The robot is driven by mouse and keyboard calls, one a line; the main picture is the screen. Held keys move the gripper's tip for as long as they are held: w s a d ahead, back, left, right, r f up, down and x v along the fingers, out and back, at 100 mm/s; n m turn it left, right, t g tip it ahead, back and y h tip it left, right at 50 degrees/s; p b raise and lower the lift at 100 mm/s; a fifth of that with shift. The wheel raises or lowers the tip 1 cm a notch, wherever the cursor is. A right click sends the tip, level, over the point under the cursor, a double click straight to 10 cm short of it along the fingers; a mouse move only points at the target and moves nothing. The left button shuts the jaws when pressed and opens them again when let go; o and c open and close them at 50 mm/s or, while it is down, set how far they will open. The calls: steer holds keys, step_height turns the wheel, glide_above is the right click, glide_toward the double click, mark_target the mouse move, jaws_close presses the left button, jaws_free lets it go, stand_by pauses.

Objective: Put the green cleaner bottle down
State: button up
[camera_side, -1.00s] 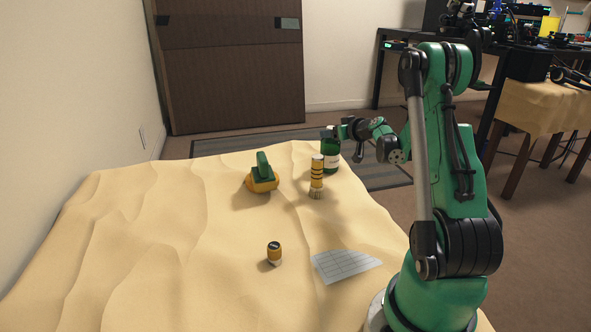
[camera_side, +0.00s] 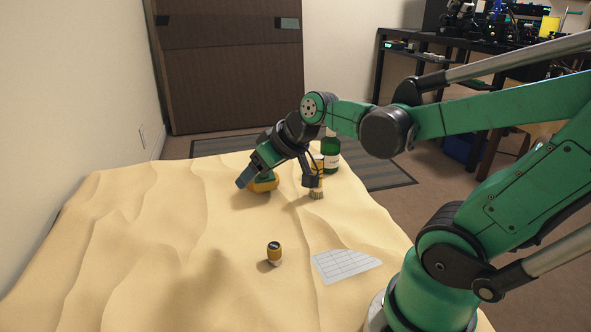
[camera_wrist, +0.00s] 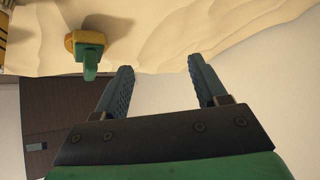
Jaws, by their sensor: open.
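The green cleaner bottle (camera_side: 331,155) with a white label stands upright at the far right edge of the sand-coloured cloth, partly hidden behind my arm. My gripper (camera_side: 244,181) is apart from the bottle, to its left, above the cloth and in front of the yellow and green tool. In the wrist view my gripper (camera_wrist: 160,82) has its two fingers spread with nothing between them. The bottle does not show in the wrist view.
A small yellow and black jar (camera_side: 274,252) and a gridded white sheet (camera_side: 345,264) are nearer. The cloth's left side (camera_side: 130,240) is clear.

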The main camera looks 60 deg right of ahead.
steer(key=s+a+n+g, duration=0.1)
steer(key=s+a, duration=0.3)
steer(key=a, duration=0.1)
steer(key=shift+a+f, duration=0.3)
steer(key=shift+f, duration=0.15)
stand_by(0.6)
